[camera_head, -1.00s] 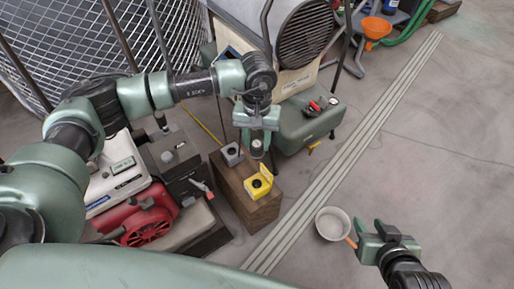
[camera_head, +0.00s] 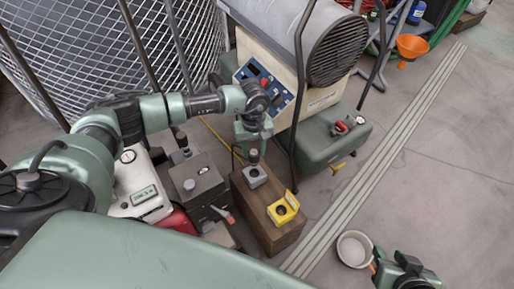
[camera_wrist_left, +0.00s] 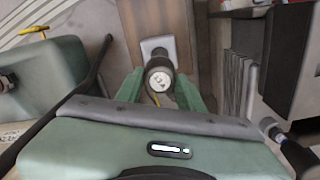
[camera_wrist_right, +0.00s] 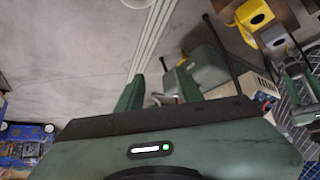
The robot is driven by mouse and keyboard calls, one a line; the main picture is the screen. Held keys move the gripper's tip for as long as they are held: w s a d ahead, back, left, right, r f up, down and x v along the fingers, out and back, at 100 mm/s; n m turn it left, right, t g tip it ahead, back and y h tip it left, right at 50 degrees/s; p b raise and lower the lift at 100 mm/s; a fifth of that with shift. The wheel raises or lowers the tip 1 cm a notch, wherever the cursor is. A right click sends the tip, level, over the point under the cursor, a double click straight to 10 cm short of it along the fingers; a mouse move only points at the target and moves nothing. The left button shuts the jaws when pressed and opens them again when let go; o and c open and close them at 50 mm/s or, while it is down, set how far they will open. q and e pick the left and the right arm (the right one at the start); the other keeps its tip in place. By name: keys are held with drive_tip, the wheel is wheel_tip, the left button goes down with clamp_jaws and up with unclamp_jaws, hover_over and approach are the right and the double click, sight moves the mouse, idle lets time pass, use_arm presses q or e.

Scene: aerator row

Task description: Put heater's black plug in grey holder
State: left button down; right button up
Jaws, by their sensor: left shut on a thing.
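The heater (camera_head: 300,75) is a large grey drum on a cream body with a blue control panel. Its black plug (camera_wrist_left: 160,82) is between the fingers of my left gripper (camera_head: 253,150), which is shut on it. The plug also shows in the head view (camera_head: 254,157). The grey holder (camera_head: 256,180) sits on a wooden block (camera_head: 262,220), directly below the plug. It also shows behind the plug in the left wrist view (camera_wrist_left: 150,45). I cannot tell whether plug and holder touch. My right gripper (camera_wrist_right: 157,92) is open, away from the block.
A yellow holder (camera_head: 284,208) stands on the same block, nearer the front. A dark grey box with a lever (camera_head: 195,180) is close on the left. A round pan (camera_head: 354,249) lies on the floor beside my right gripper. Floor to the right is mostly clear.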

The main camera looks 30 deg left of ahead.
use_arm(q)
drive_tip(key=shift+f, duration=0.5)
drive_tip(key=shift+f+b, duration=0.6)
drive_tip(key=shift+b, duration=0.1)
drive_tip(key=shift+f+b, duration=0.35)
drive_tip(key=shift+f, duration=0.15)
drive_tip(key=shift+f+b, duration=0.35)
drive_tip(key=shift+f, duration=0.2)
use_arm(e)
drive_tip(key=w+a+r+t+y, duration=0.2)
drive_tip(key=w+a+r+t, duration=0.2)
drive_tip(key=w+r+t, duration=0.3)
drive_tip(key=shift+w+r+t, duration=0.4)
drive_tip(key=shift+w+r, duration=0.65)
drive_tip(key=shift+r, duration=1.15)
drive_tip(key=shift+r+y, duration=0.25)
drive_tip(key=shift+y, duration=0.05)
drive_tip(key=shift+r+t, duration=0.2)
drive_tip(key=shift+t, duration=0.1)
drive_tip(key=shift+a, duration=0.1)
drive_tip(key=shift+w+a+r+n+t, duration=0.1)
drive_tip(key=shift+w+r+n+t, duration=0.15)
drive_tip(key=shift+r, duration=0.35)
